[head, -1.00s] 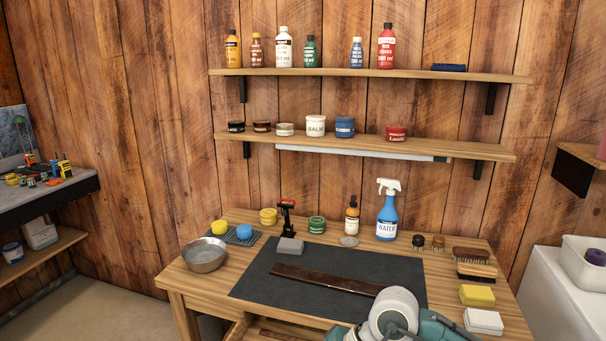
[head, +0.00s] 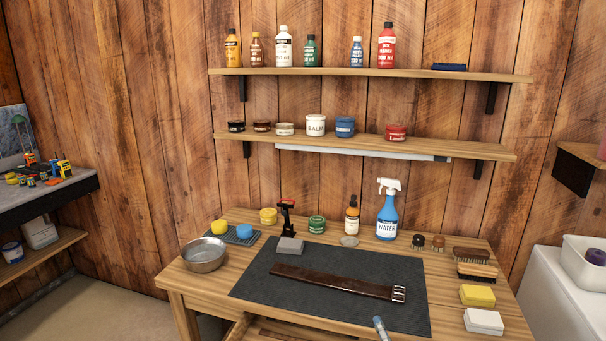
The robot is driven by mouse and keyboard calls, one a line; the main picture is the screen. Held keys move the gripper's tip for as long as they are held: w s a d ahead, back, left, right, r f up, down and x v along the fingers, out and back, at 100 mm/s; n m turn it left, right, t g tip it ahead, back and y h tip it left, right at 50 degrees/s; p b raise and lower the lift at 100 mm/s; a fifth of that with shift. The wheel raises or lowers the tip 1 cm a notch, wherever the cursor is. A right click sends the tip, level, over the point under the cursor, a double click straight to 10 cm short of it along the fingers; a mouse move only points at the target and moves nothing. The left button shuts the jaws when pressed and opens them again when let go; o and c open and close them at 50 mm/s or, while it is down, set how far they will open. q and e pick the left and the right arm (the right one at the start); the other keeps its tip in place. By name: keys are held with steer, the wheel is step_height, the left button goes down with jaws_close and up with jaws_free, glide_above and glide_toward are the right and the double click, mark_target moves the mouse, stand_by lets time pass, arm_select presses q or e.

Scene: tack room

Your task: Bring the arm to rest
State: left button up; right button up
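Neither of my grippers shows in the head view. A brown leather strap with a metal buckle (head: 338,284) lies across the dark mat (head: 262,285) on the wooden workbench (head: 190,284). A small blue-grey, stick-like thing (head: 380,328) shows at the mat's front edge. I cannot tell what it is or whether it lies on the mat.
A metal bowl (head: 204,256), a grey block (head: 290,245), a blue spray bottle (head: 387,215), brushes (head: 472,255), a yellow sponge (head: 477,295) and a white block (head: 484,321) surround the mat. Two shelves (head: 370,73) hang above. A drawer (head: 240,328) is open at the front.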

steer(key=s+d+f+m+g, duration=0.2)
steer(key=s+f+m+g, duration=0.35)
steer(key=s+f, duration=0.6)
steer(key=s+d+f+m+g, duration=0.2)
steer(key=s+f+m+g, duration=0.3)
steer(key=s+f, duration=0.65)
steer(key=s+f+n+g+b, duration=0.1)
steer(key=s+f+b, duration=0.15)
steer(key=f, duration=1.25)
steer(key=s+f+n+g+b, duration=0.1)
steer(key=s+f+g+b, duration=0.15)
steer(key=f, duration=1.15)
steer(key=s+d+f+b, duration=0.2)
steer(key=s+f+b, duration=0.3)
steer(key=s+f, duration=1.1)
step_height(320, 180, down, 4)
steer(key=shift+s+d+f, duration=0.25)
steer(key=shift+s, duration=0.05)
